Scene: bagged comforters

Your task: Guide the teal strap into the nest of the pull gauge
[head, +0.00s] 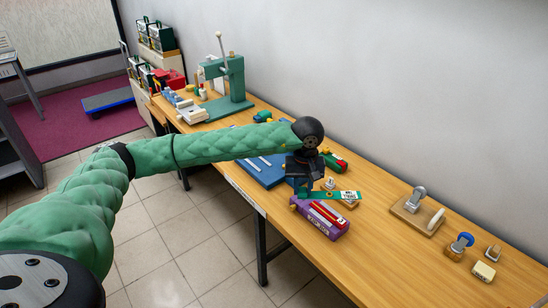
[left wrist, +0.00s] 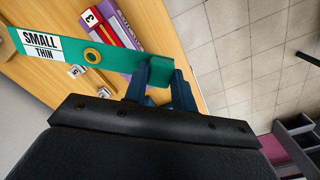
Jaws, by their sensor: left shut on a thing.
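My left gripper (head: 303,186) is shut on one end of the teal strap (head: 322,195), above the wooden table. In the left wrist view the fingers (left wrist: 160,84) pinch the strap (left wrist: 118,67), which reaches out to the upper left. Its far end has a white label reading "SMALL THIN" (left wrist: 40,47). A yellow ring (left wrist: 92,55) shows against the strap's edge. The purple block with red and white parts (head: 320,217) sits just below the strap; I cannot tell whether they touch. Which object is the pull gauge, and its nest, I cannot tell. My right gripper is not in view.
A green press (head: 231,88) stands at the far end. A wooden board with a metal fitting (head: 416,208) and a blue-topped stamp (head: 460,244) stand to the right. Bare tabletop (head: 385,240) lies between.

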